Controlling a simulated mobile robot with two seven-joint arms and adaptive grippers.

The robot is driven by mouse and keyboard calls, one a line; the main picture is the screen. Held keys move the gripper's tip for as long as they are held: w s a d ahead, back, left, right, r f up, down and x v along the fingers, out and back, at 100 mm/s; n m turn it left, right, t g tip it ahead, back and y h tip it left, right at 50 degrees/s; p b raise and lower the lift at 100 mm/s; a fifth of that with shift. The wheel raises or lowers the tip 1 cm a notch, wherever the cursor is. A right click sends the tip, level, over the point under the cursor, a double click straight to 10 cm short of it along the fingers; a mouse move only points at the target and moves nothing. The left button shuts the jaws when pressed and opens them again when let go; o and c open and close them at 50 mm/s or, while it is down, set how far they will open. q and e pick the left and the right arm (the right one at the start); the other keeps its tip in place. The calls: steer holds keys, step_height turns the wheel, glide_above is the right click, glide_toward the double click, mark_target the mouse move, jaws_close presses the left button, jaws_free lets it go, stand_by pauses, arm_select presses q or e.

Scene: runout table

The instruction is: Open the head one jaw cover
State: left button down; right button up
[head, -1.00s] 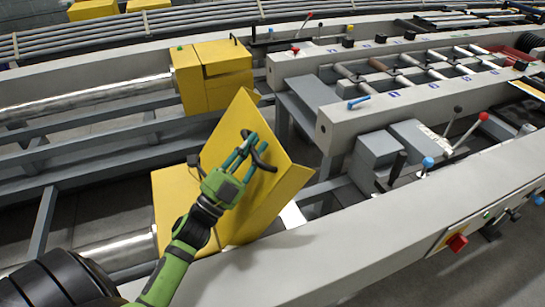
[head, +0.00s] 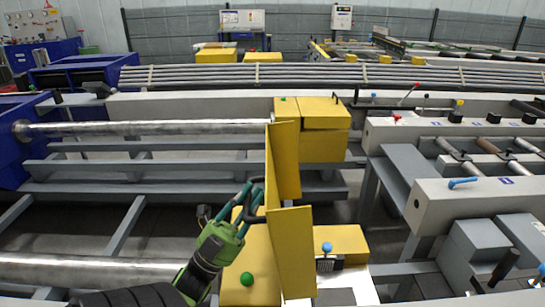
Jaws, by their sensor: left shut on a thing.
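The near jaw cover (head: 290,252) is a yellow folded plate. It stands raised, roughly upright, at the right side of the near yellow jaw housing (head: 237,262), which carries a green knob (head: 246,279). My left gripper (head: 250,200) comes in from the lower left. It is shut on the dark cover handle on the left side of the plate; its fingers hide most of the handle. A second yellow jaw housing (head: 325,143) stands farther back with a green knob on top. My right gripper is out of view.
A shiny bar (head: 150,127) runs left of the far housing, and another (head: 90,268) lies left of the near one. Open gaps lie between the grey rails.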

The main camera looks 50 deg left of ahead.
arm_select(q)
steer(key=shift+s+a+f, duration=0.2)
steer(key=shift+s+a, duration=0.4)
steer(key=shift+s, duration=0.05)
steer(key=c, duration=1.1)
jaws_free()
steer(key=shift+c, duration=0.2)
steer(key=shift+o, duration=0.2)
steer(key=shift+s, duration=0.1)
steer(key=shift+f, duration=0.1)
steer(key=s+f, duration=0.1)
steer(key=s, duration=0.6)
steer(key=s+a+f, duration=0.1)
steer(key=s+f, duration=0.1)
steer(key=s, duration=0.6)
steer(key=shift+s+f, duration=0.25)
steer(key=shift+a, duration=0.1)
